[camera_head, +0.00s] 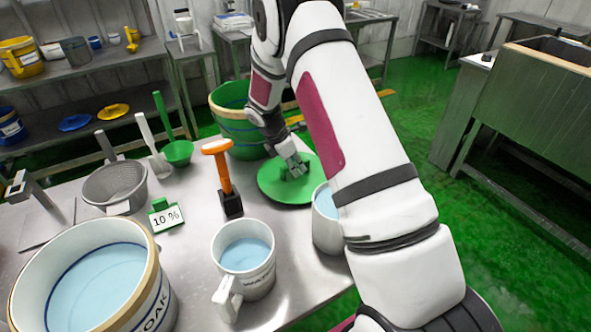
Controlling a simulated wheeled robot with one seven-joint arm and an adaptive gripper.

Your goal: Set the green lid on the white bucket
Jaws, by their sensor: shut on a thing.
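The green lid (270,184) is a round flat disc at the far right part of the metal table. My gripper (293,168) is above its middle and shut on it, likely by a handle that the fingers hide. I cannot tell whether the lid rests on the table or is slightly raised.
A white jug (262,282) and another white vessel (325,236), partly behind my arm, stand near the lid. An orange-handled hammer (223,172), a "10 %" sign (166,216), a sieve (115,186) and a green ladle (178,153) occupy the table. A green tub (238,135) stands behind.

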